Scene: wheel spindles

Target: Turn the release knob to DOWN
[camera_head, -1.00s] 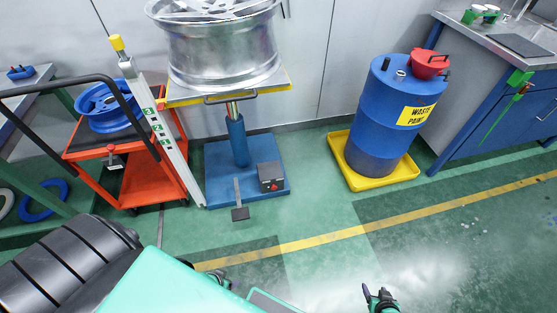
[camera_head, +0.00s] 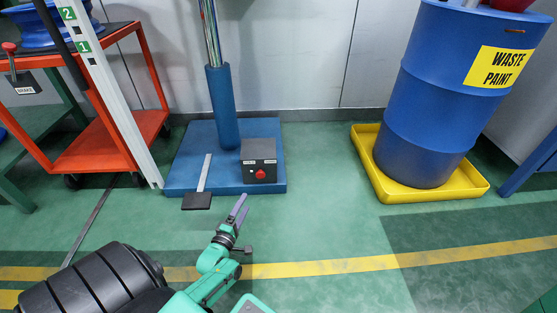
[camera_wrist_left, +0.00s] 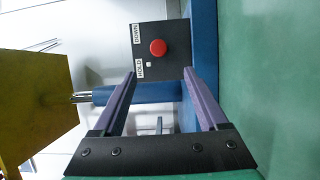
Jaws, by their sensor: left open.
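The release knob (camera_head: 260,174) is a round red knob on the front of a dark box (camera_head: 259,150) on the blue lift base (camera_head: 225,188). In the left wrist view the red knob (camera_wrist_left: 158,47) sits on the black panel, with HOLD and DOWN labels beside it. A small white mark lies near the HOLD label. The knob's exact pointing is too small to tell. My left gripper (camera_head: 240,206) is open and empty, in front of the box and apart from the knob. In the left wrist view its purple fingers (camera_wrist_left: 160,72) point toward the knob. My right gripper is not in view.
A foot pedal (camera_head: 197,201) sticks out left of the box. A blue post (camera_head: 222,105) rises behind it. An orange cart (camera_head: 115,150) stands left. A blue waste paint drum (camera_head: 425,105) stands in a yellow tray (camera_head: 385,190) at right. The floor between is clear.

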